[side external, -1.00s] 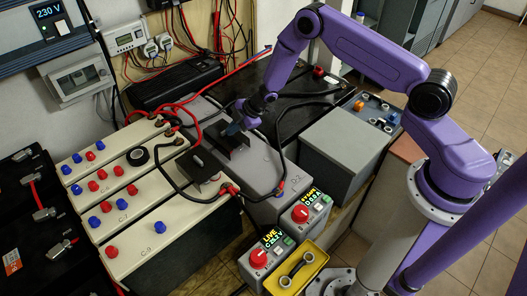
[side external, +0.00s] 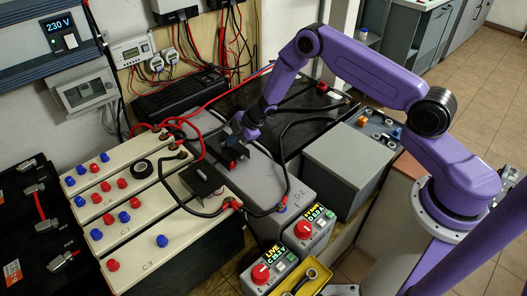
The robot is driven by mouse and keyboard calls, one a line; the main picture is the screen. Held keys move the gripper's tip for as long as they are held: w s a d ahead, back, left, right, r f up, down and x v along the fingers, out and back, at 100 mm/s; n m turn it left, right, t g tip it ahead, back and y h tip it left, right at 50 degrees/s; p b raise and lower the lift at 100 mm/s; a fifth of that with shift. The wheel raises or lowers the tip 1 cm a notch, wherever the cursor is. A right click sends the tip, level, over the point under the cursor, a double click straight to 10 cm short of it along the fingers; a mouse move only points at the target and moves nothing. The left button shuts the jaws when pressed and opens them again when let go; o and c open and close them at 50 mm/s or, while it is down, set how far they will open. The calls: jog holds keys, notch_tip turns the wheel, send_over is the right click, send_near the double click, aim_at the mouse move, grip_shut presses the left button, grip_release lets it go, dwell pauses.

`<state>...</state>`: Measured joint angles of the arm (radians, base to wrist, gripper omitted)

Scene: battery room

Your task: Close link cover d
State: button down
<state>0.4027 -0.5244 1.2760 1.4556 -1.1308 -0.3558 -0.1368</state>
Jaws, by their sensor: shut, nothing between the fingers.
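A black link cover (side external: 222,152) sits on the grey battery (side external: 262,182), whose label appears to read D-2. I take it for cover d, but no letter is readable on it. A small red part shows at its front, and I cannot tell how far its lid is open. My gripper (side external: 238,132) points down at the cover's back right edge, its fingers shut and empty. The fingertips are small and dark against the cover, so I cannot tell whether they touch it.
Cream batteries (side external: 150,225) with red and blue caps stand at the left. Black cables (side external: 285,150) loop beside the gripper. A grey box (side external: 348,155) stands to the right. Two meter boxes with red knobs (side external: 261,273) and a yellow tray (side external: 300,287) are in front.

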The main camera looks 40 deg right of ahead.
jog(key=s, duration=0.4)
jog(key=shift+d+r, duration=0.1)
jog(key=shift+r, duration=0.1)
jog(key=v, duration=0.9)
jog(key=s+a+r+m+g+h, duration=0.1)
jog(key=s+a+r+m+h, duration=0.35)
jog(key=s+r, duration=0.9)
jog(key=s+d+r+g, duration=0.1)
jog(key=s+r+g, duration=0.1)
jog(key=s, duration=1)
jog(key=s+d+r+g, duration=0.1)
jog(key=s+r, duration=0.4)
jog(key=s, duration=0.8)
jog(key=shift+d+r+g, duration=0.3)
jog(key=shift+d+g, duration=0.1)
jog(key=shift+g, duration=0.4)
